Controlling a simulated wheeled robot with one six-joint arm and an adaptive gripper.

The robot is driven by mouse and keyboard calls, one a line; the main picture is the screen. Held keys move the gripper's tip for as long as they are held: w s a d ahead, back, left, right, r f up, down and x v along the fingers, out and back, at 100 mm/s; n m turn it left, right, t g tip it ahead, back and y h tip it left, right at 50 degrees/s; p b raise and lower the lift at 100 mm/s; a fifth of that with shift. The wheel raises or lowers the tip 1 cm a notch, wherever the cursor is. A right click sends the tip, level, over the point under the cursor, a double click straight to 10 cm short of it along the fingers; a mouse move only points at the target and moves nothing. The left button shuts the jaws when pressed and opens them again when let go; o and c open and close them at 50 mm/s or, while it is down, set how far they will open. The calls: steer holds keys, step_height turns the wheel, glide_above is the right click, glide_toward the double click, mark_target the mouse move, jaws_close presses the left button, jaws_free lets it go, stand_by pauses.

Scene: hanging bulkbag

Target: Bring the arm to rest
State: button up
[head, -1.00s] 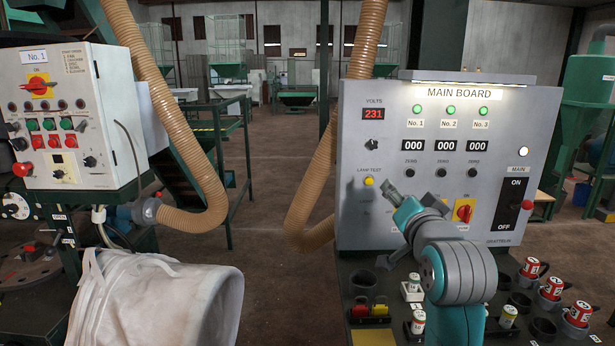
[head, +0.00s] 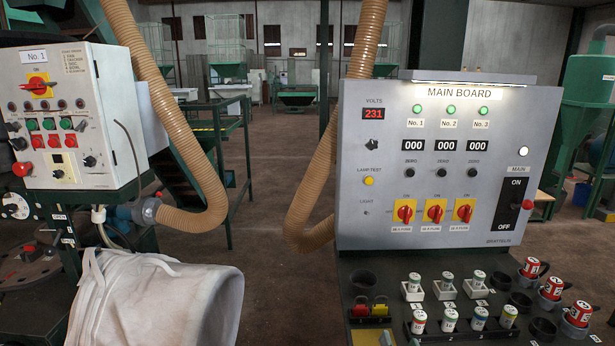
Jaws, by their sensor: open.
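My arm and gripper are not in the head view now. The main board (head: 400,200), a grey upright panel, stands in full view at the right. Its three red and yellow rotary switches (head: 434,211) are uncovered. The three green lamps at its top are lit, and the three counters read 000. The volts display (head: 373,113) reads 231.
A white bulk bag (head: 150,300) lies open-ended at the lower left, below the No. 1 control box (head: 65,115). Tan hoses (head: 180,120) hang in the middle. Below the board, a dark shelf holds several fuses and red cylinders (head: 552,288). Open floor (head: 275,200) lies between.

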steer(key=s+f+n+g, duration=0.1)
steer(key=s+f, duration=0.6)
steer(key=s, duration=0.3)
steer(key=s+f+n, duration=0.1)
steer(key=s+f, duration=0.5)
steer(key=s, duration=0.5)
steer(key=s+r+n+g, duration=0.1)
steer(key=s+n, duration=0.1)
steer(key=s, duration=2)
steer(key=shift+r, duration=0.2)
steer(key=shift+s, duration=0.1)
stand_by(0.6)
